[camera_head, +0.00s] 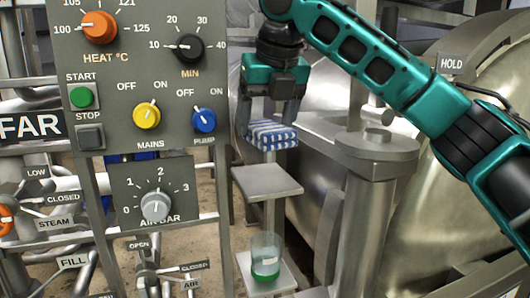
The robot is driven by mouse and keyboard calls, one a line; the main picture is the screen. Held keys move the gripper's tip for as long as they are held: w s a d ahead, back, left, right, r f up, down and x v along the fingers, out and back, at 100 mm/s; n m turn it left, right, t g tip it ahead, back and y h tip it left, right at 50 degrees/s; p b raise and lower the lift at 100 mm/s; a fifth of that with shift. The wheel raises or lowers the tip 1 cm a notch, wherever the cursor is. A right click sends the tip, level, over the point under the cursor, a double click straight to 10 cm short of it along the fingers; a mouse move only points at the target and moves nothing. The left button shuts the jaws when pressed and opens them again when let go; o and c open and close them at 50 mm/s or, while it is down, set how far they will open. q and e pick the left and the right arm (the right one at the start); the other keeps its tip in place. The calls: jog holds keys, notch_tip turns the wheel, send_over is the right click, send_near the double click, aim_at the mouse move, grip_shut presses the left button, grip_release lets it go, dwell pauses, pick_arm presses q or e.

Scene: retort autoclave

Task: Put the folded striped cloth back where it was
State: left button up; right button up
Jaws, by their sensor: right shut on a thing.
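The folded cloth (271,135) has blue and white stripes. It is between the fingers of my right gripper (270,122), which points down and is shut on it. The cloth is held above a small grey square shelf plate (268,181), with a visible gap between them. The plate's top is bare. My right arm is teal and black and comes in from the upper right. My left gripper is not in view.
A clear beaker with green liquid (265,257) stands on a lower plate (284,278). A grey control panel (120,75) with knobs and buttons is close on the left. A metal post (366,220) and the large steel vessel (480,215) are on the right.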

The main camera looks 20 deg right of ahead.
aim_at(267, 127)
jog(key=shift+s+x, duration=0.25)
jog(key=shift+x, duration=1)
jog(key=shift+f, duration=0.45)
jog(key=shift+s+a+f, duration=0.1)
jog(key=shift+s, duration=0.05)
jog(key=shift+s+f, duration=0.1)
jog(key=shift+f, duration=0.2)
notch_tip(267, 127, down, 3)
jog(key=shift+r+b, duration=0.15)
jog(key=shift+b, duration=0.4)
jog(key=shift+w+f, duration=0.25)
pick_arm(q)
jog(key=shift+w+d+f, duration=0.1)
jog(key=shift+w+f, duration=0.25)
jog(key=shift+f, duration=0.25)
